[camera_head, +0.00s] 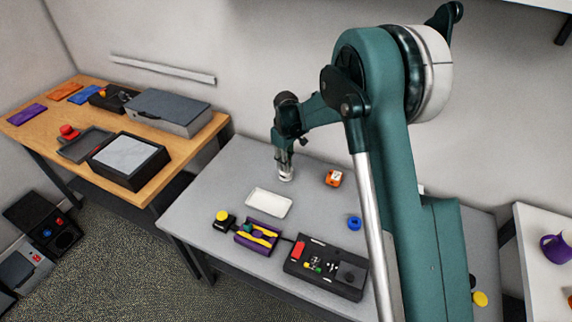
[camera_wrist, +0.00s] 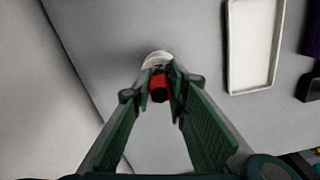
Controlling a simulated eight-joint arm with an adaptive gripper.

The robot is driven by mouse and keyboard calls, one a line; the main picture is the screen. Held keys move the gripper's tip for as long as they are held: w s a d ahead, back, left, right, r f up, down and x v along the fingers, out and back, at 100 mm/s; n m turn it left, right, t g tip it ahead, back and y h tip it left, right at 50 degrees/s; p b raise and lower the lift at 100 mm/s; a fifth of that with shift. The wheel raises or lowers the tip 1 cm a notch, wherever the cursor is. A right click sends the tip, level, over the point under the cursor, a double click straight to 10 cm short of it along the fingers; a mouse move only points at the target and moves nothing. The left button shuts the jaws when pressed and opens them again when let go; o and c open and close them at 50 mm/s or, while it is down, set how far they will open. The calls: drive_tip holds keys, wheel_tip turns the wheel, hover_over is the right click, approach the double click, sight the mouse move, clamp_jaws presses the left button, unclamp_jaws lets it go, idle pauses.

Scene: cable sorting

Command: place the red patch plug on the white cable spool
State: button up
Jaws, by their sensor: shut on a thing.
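My gripper (camera_head: 285,163) points down near the back of the grey table, with its fingertips just above the white cable spool (camera_head: 286,177). In the wrist view my gripper (camera_wrist: 160,88) is shut on the red patch plug (camera_wrist: 160,83), which shows red with a dark end between the fingertips. The white cable spool (camera_wrist: 155,58) lies just beyond the fingertips there, partly hidden by them and the plug. I cannot tell whether the plug touches the spool. The plug is not clearly visible in the head view.
A white tray (camera_head: 269,203) lies in front of the spool. A purple holder (camera_head: 244,238) and a black panel (camera_head: 325,268) stand along the front. Bare table lies left of the spool.

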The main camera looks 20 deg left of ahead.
drive_tip(key=shift+f, duration=0.1)
drive_tip(key=o, duration=0.5)
drive_tip(key=shift+f, duration=0.1)
drive_tip(key=shift+c, duration=0.2)
drive_tip(key=o, duration=0.4)
drive_tip(key=shift+r, duration=0.25)
wheel_tip(320, 180, up, 12)
drive_tip(key=shift+p, duration=0.7)
